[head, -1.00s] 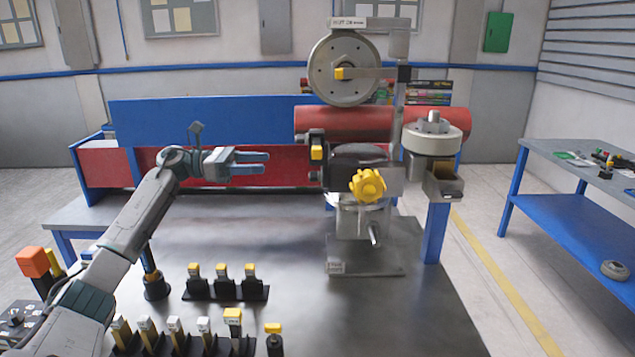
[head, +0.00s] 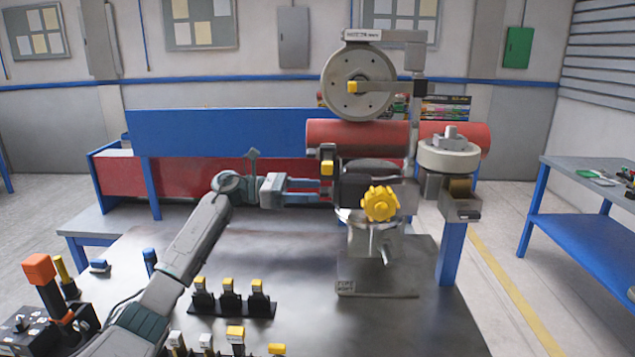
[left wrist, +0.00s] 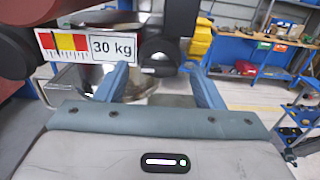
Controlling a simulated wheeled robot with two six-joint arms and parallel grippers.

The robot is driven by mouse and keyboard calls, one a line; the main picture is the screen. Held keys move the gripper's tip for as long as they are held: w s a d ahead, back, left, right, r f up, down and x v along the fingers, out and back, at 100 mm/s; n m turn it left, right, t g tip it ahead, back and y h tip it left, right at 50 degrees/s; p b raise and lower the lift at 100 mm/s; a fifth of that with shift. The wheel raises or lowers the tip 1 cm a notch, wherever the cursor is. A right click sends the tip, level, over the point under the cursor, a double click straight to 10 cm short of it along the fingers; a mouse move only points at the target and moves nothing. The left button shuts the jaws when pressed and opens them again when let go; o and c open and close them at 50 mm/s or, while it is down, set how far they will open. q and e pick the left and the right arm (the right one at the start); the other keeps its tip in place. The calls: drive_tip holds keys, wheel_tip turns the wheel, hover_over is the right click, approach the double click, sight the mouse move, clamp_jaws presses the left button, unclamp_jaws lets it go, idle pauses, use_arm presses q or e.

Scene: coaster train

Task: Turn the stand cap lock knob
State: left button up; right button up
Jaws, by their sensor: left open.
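A yellow lobed knob (head: 381,203) faces me on the front of the stand (head: 376,240). It also shows at the upper right in the left wrist view (left wrist: 201,40). A smaller yellow block (head: 327,167) sits on a dark part left of the knob. I cannot tell which of these is the stand cap lock knob. My left gripper (head: 326,191) is open, its blue fingers pointing right, close to the stand's left side. In the left wrist view its fingers (left wrist: 160,82) straddle a dark round part (left wrist: 160,56), with nothing visibly gripped. My right gripper is out of view.
A large grey wheel (head: 358,82) hangs above the stand, and a round grey-white unit (head: 449,157) stands to its right. Several small yellow-topped holders (head: 229,301) stand at the table's front left.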

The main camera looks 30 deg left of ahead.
sight(326, 192)
use_arm(q)
drive_tip(key=shift+p+x, duration=0.35)
drive_tip(key=shift+x, duration=0.75)
drive_tip(key=c, duration=1)
